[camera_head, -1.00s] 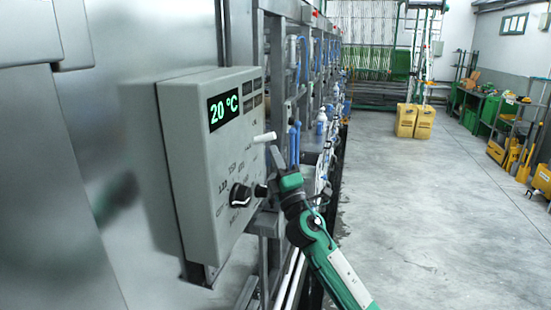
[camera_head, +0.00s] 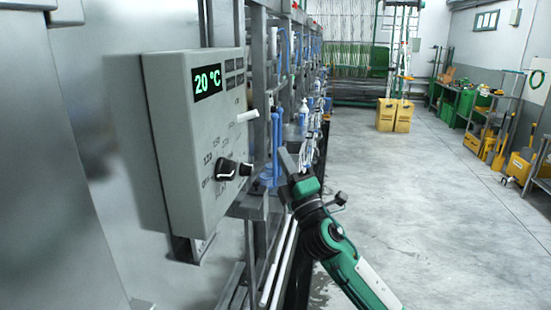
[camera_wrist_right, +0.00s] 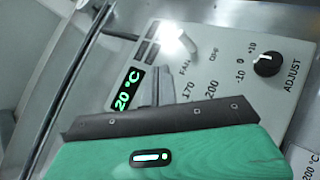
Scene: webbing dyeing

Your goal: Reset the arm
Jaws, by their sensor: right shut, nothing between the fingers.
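My right arm comes in from the lower right in the head view. Its green and black gripper (camera_head: 287,160) is to the right of the grey control box (camera_head: 172,150), apart from it, with its fingers together and empty. The box has a green display (camera_head: 208,81) reading 20 °C, a white lever (camera_head: 247,116) and dark knobs (camera_head: 227,170) on its face. In the right wrist view the shut fingers (camera_wrist_right: 155,88) show against the panel (camera_wrist_right: 225,60), with the ADJUST knob (camera_wrist_right: 267,64) beyond them at the right. My left gripper is not in view.
Metal frames with blue fittings (camera_head: 275,140) run back behind the box. Yellow containers (camera_head: 394,115) stand on the floor farther back. Shelves and a bench (camera_head: 465,105) line the right wall. The grey floor (camera_head: 420,200) between is clear.

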